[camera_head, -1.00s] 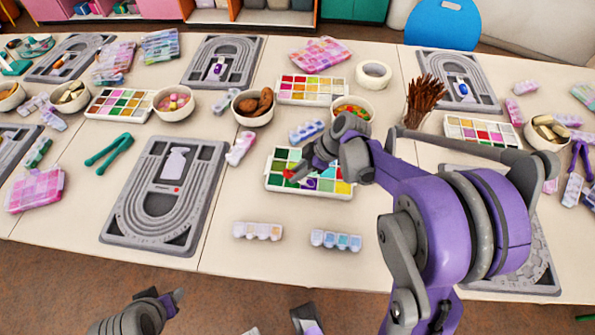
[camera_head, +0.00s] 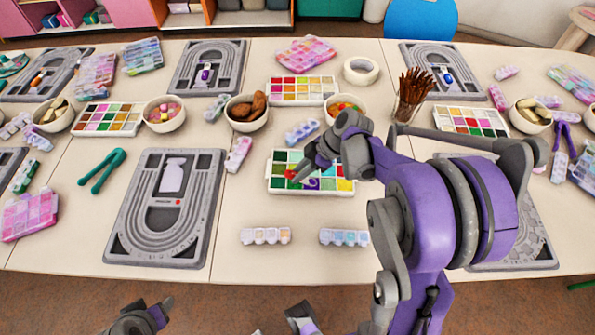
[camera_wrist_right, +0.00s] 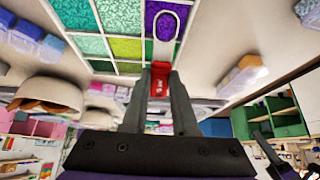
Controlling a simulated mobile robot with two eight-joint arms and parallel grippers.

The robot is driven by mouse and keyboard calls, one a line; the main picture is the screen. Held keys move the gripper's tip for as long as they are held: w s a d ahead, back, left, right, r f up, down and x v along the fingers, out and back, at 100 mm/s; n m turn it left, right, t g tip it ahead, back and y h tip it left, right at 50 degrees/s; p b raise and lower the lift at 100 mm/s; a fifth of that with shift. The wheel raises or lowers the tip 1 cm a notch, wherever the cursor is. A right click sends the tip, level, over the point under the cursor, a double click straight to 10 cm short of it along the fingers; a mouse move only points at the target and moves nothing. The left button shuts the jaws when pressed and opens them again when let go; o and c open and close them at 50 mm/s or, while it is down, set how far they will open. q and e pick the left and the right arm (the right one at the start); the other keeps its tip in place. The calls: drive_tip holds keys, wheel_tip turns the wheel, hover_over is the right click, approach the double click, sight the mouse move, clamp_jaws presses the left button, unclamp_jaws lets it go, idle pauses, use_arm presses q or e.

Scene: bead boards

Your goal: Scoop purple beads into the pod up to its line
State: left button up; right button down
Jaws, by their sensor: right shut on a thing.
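My right gripper (camera_head: 303,172) is shut on a small red-handled scoop (camera_wrist_right: 160,84) over the bead tray (camera_head: 350,192). In the right wrist view, the scoop's pale looped end lies over the compartment of purple beads (camera_wrist_right: 181,14). I cannot tell how deep it sits or whether it holds beads. A pale lavender bottle-shaped piece (camera_head: 174,175), perhaps the pod, lies in the grey bead board (camera_head: 128,225) to the left; its line cannot be made out. Part of my left arm shows at the bottom edge; its jaw state is unclear.
Green pliers (camera_head: 102,171) lie left of the board. Two small lidded strips (camera_head: 265,236) (camera_head: 344,237) lie in front of the tray. Bowls (camera_head: 248,110), a cup of brown sticks (camera_head: 410,95) and a tape roll (camera_head: 362,71) stand behind.

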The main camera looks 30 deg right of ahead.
sight(287, 171)
drive_tip(key=shift+w+a+r+p, duration=0.1)
drive_tip(key=shift+a+r+p, duration=0.1)
drive_tip(key=shift+r+p, duration=0.55)
drive_tip(key=shift+w+a+r, duration=0.1)
drive_tip(key=shift+a+r, duration=0.05)
drive_tip(key=shift+r, duration=0.2)
drive_tip(key=g+h+p, duration=0.1)
drive_tip(key=w+a+g+h+p, duration=0.1)
drive_tip(key=h, duration=0.1)
drive_tip(key=shift+a+r, duration=0.15)
drive_tip(key=shift+a, duration=0.15)
drive_tip(key=shift+w+a+r+g+h+p, duration=0.15)
drive_tip(key=shift+r+g+h+p, duration=0.4)
drive_tip(key=shift+h, duration=0.35)
drive_tip(key=shift+f, duration=0.1)
